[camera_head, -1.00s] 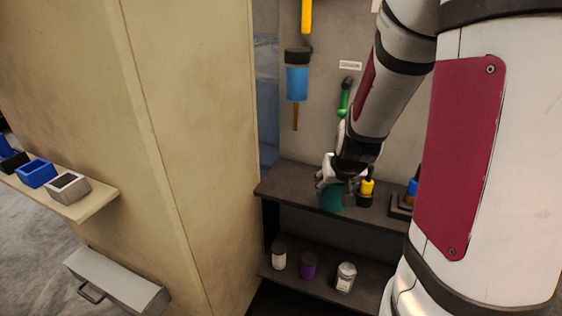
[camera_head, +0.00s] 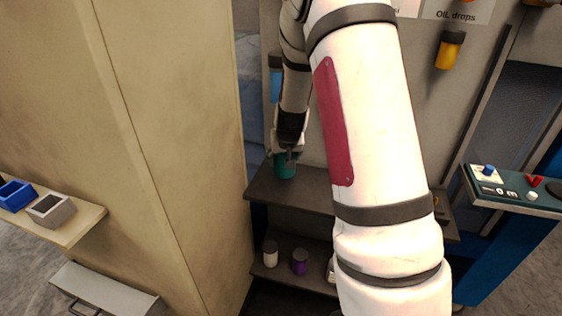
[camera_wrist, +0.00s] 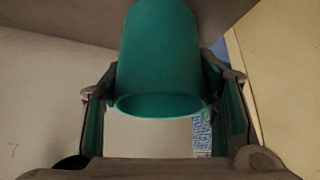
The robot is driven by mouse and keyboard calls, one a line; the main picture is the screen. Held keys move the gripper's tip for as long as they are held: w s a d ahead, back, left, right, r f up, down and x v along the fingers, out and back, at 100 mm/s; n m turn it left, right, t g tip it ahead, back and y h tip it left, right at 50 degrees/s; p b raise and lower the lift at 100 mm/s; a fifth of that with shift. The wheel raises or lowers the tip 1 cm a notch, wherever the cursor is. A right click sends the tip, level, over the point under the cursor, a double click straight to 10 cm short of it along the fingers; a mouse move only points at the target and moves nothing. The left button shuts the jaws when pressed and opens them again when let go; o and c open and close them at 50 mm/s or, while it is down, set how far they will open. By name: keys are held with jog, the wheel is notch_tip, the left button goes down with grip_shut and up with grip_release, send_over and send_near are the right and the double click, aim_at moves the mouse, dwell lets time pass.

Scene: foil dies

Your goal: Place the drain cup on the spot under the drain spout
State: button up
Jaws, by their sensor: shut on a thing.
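A plain teal cup (camera_head: 285,167), which I take as the drain cup, is held at the upper shelf's left end in the head view. My gripper (camera_head: 288,150) is shut on it, and my forearm comes down from above. In the wrist view the cup (camera_wrist: 160,55) fills the upper middle, its round rim facing the camera, with the fingers of my gripper (camera_wrist: 162,105) on either side. I cannot tell whether the cup touches the shelf. I cannot identify the drain spout or the spot under it; my arm hides much of the shelf.
The upper shelf (camera_head: 310,193) is partly hidden by my arm. A white jar (camera_head: 270,254) and a purple jar (camera_head: 300,262) stand on the lower shelf. A tall beige cabinet (camera_head: 180,120) stands close on the left. A control panel (camera_head: 515,190) is at right.

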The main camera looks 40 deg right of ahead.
jog(key=shift+w+d+f, duration=0.1)
jog(key=shift+w+d, duration=0.05)
jog(key=shift+w, duration=0.5)
jog(key=shift+w+d+f, duration=0.1)
jog(key=shift+w, duration=0.5)
jog(key=shift+f, duration=1.65)
jog(key=shift+f, duration=0.15)
jog(key=o, duration=1.2)
